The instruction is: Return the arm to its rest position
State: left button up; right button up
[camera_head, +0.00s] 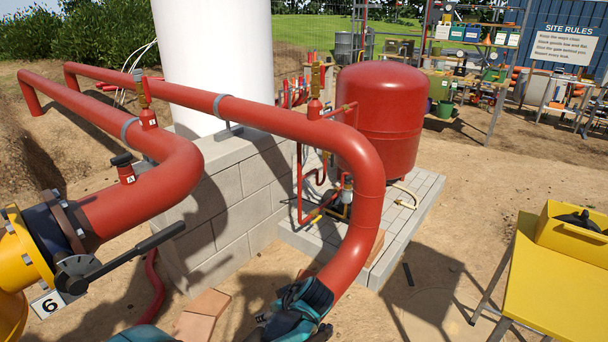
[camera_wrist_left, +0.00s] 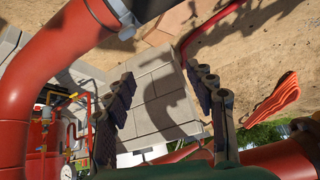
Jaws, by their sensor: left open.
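My left gripper (camera_wrist_left: 165,100) shows in the left wrist view with its two dark, jointed fingers spread wide apart. Nothing is between the fingers; a grey block plinth (camera_wrist_left: 155,100) lies beyond them. A red pipe (camera_wrist_left: 22,95) also passes close on the left of the wrist view. My right gripper is in neither view.
A yellow valve (camera_head: 20,250) with a black lever (camera_head: 135,255) and tag 6 stands at lower left. A red tank (camera_head: 380,120) stands on the paved plinth. A yellow table (camera_head: 555,290) is at right. Sandy ground (camera_head: 450,210) lies clear between tank and table.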

pick_arm(q)
jog(key=s+a+r+m+t+h, duration=0.1)
jog(key=s+a+r+m+h, duration=0.1)
jog(key=s, duration=0.7)
jog(key=s+a+r+m+t+h, duration=0.1)
jog(key=s+a+r+m+h, duration=0.2)
jog(key=s+a+r, duration=0.3)
jog(key=s+a+m, duration=0.1)
jog(key=s, duration=0.2)
jog(key=shift+s+a+r+m, duration=0.2)
jog(key=shift+s+r+m, duration=0.05)
jog(key=shift+r+m, duration=0.15)
